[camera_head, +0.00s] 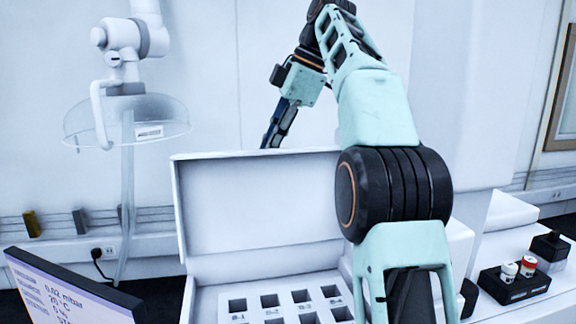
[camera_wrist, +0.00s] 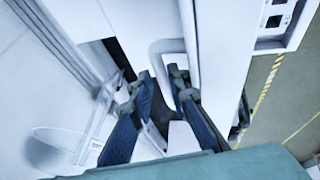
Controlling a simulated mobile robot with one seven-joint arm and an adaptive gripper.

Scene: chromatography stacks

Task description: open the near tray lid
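The near tray (camera_head: 200,300) is a white box with rows of square dark wells, low in the head view. Its white lid (camera_head: 255,205) stands raised, roughly upright, along the tray's back edge, so the wells are uncovered. My gripper (camera_head: 270,142) is behind the lid's top edge, pointing down, its tips partly hidden there. In the wrist view my gripper (camera_wrist: 160,75) has its two dark blue fingers apart. A white curved bar (camera_wrist: 158,50) shows by the fingertips. I cannot tell whether they touch it. A corner of a panel with wells (camera_wrist: 275,42) shows at upper right.
A dark-framed screen (camera_head: 75,295) stands at the lower left. A clear round dish (camera_head: 90,125) hangs on a white stand. A black block with capped vials (camera_head: 515,283) is at the right. My arm covers the tray's right part.

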